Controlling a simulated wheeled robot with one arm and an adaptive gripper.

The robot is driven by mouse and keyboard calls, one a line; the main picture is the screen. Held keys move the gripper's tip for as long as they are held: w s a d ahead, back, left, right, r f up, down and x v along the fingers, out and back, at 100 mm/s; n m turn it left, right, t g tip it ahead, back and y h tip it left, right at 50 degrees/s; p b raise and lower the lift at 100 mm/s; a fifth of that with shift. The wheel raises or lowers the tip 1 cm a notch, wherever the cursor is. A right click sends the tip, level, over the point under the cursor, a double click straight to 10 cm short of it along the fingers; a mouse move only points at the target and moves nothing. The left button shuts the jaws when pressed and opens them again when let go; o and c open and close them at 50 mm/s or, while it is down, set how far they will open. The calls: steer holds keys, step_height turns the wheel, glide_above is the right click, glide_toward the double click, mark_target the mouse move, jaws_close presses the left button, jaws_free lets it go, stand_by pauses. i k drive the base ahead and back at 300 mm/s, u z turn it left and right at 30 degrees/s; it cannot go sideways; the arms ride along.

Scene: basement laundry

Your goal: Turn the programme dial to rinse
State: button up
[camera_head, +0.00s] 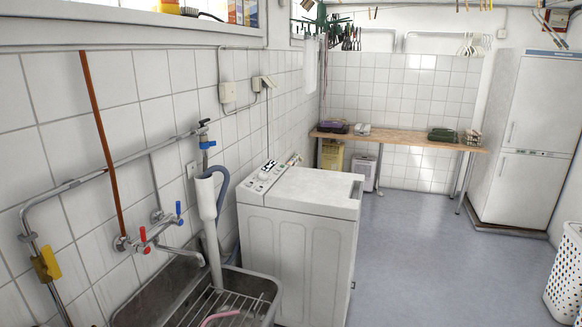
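A white top-loading washing machine (300,235) stands against the tiled left wall, just past the sink. Its control panel (262,178) is a sloped strip along the wall side of the top. Small dark and light controls show on the panel. The programme dial is too small to tell apart from the other controls, and its setting cannot be read. The lid (318,187) is down. My gripper is not in view.
A steel sink (262,277) with a rack and a grey-white hose stands at the front left. A wooden bench (400,138) runs along the back wall. A fridge (525,140) and a white laundry basket (566,275) are at the right. The blue-grey floor is clear right of the machine.

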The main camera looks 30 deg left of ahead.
mark_target(262, 176)
steer(key=u, duration=0.05)
steer(key=i, duration=1.75)
steer(key=u, duration=0.95)
steer(key=i, duration=1.1)
steer(key=u, duration=1.55)
steer(key=i, duration=0.5)
steer(key=u, duration=0.3)
